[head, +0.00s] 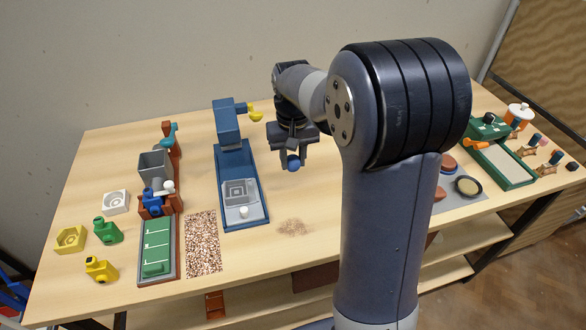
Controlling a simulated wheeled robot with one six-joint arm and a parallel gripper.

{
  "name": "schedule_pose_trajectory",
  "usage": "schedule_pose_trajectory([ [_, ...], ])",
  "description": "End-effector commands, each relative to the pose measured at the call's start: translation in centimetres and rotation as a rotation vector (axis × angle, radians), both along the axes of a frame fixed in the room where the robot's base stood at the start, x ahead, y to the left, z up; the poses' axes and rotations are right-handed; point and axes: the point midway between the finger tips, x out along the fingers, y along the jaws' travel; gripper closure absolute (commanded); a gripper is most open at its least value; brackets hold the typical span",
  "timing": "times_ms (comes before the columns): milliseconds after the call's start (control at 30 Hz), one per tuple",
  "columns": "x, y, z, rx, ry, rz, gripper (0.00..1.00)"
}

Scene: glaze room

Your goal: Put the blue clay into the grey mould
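The blue clay (293,163) is a small round ball at the tips of my gripper (293,158), which points down and appears shut on it. It hangs above the middle of the table, right of the blue press. The grey mould (239,192) is a square block with a square-patterned recess. It sits on the bed of the blue press (234,160), left of and nearer than my gripper. No clay shows in its recess.
A white knob (244,212) stands before the mould. The press head (227,122) rises behind it. A speckled mat (203,243), a green-topped board (158,248), a white mould (116,202) and a yellow mould (70,239) lie left. My arm hides part of the table's right side.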

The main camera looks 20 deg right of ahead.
Motion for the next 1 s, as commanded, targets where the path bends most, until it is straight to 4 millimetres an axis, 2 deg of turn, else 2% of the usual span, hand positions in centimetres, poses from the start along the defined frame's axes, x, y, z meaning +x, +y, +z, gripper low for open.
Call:
schedule_pose_trajectory([
  [567,0.0,0.4,1.2,0.0,0.0,0.001,0.74],
  [767,0.0,2.5,3.5,0.0,0.0,0.005,0.74],
  [1000,0.1,6.8,5.5,0.0,0.001,0.006,0.74],
])
